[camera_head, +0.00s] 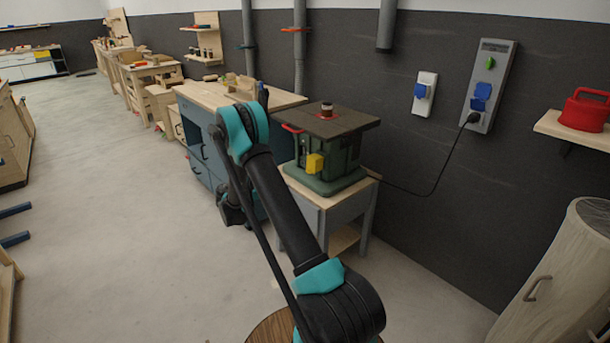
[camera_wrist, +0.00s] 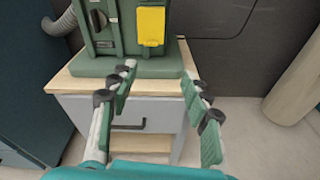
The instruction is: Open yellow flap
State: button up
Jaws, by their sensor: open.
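The yellow flap (camera_head: 315,163) is on the front of a green machine (camera_head: 348,160) with a dark flat top. In the wrist view the yellow flap (camera_wrist: 151,26) shows near the top, closed flat against the green body. My gripper (camera_wrist: 160,84) is open and empty, below and in front of the flap, and apart from it. In the head view my gripper (camera_head: 237,208) is mostly hidden behind my own arm, to the left of the machine.
The machine stands on a small grey cabinet with a wooden top (camera_head: 308,191). A blue-grey workbench (camera_head: 200,140) is just left. A black cable (camera_head: 432,170) runs from the wall socket toward the machine. Open floor (camera_head: 140,250) lies left.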

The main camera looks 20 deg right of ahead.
notch_tip(320, 180, down, 3)
jog(key=w+a+n+h, duration=0.2)
send_near(308, 172)
jog(key=shift+t, duration=0.4)
jog(key=x, duration=0.8)
jog(key=shift+d+f, duration=0.15)
jog(key=shift+f, duration=0.05)
grip_shut()
